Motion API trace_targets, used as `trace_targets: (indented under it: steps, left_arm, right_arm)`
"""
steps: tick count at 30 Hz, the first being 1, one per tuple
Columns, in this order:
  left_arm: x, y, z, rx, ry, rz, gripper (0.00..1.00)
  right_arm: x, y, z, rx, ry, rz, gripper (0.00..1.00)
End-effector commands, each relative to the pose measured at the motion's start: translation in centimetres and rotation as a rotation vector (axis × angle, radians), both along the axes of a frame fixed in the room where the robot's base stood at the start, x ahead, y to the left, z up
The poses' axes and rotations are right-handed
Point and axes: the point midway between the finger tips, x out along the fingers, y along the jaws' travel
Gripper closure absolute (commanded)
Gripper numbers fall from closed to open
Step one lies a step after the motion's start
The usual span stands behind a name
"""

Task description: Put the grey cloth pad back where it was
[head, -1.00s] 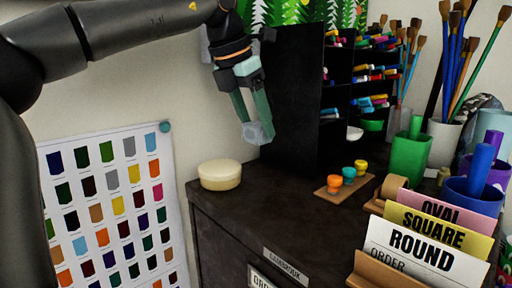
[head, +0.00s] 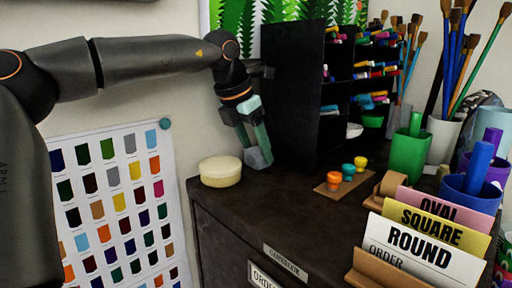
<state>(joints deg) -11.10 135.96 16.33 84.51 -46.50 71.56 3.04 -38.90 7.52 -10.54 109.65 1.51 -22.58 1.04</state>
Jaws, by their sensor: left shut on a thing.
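The grey cloth pad (head: 258,158) is between the fingertips of my left gripper (head: 257,146), low over the back of the dark cabinet top (head: 270,208). The gripper points down and is shut on the pad. The pad is between the round cream tub and the black rack. I cannot tell whether its underside touches the cabinet top. My right gripper is not in view.
The cream tub (head: 220,171) stands just left of the pad. The black marker rack (head: 293,95) rises close on the right. A wooden strip with small paint pots (head: 347,172) and a card holder (head: 372,258) stand further right. The front left cabinet top is clear.

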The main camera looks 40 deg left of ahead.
Motion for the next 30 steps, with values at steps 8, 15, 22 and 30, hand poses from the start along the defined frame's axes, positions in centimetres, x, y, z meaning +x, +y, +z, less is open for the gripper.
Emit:
trace_targets:
  steps: [8,15,22,30]
  left_arm:
    - [0.0,0.0,-0.1,0.0,0.0,0.0,0.08]
    - [0.0,0.0,0.0,0.0,0.0,0.0,0.06]
    - [-0.6,0.0,1.9,0.0,-0.004,0.002,0.06]
    - [-4.1,0.3,4.7,-0.001,-0.004,-0.003,0.06]
  right_arm:
    - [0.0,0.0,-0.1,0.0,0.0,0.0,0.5]
    - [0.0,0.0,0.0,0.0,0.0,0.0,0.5]
    - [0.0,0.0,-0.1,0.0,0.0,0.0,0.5]
    - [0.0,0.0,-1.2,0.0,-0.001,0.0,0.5]
